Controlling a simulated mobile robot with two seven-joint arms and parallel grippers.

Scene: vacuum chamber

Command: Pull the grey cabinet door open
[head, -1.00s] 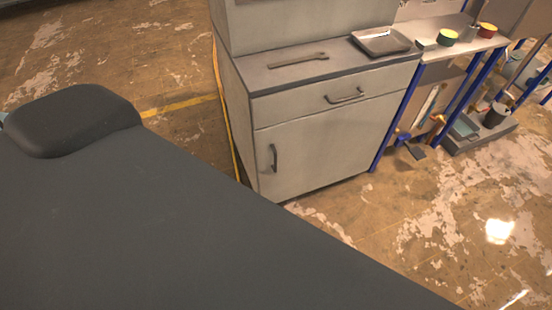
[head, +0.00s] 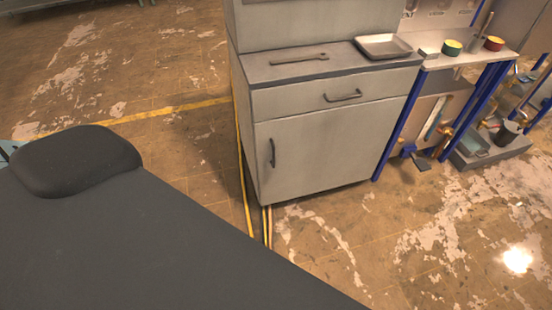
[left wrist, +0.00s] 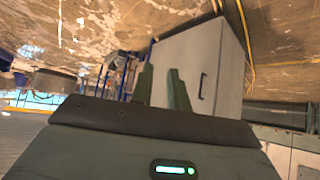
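The grey cabinet (head: 325,135) stands in the middle of the head view. Its door (head: 315,155) is closed, with a dark upright handle (head: 272,152) near the left edge. A drawer with a horizontal handle (head: 343,96) is above it, also closed. In the left wrist view the cabinet (left wrist: 180,62) appears tilted, with the door handle (left wrist: 202,86) right of the fingers. My left gripper (left wrist: 162,88) shows there with its two fingers apart and nothing between them. It is some distance from the handle. My right gripper is in neither view.
A wrench (head: 299,58) and a metal tray (head: 383,47) lie on the cabinet top. A blue-legged bench (head: 470,58) with small containers stands to the right. Yellow hoses (head: 246,215) run along the cabinet's left side. The worn floor before the cabinet is clear.

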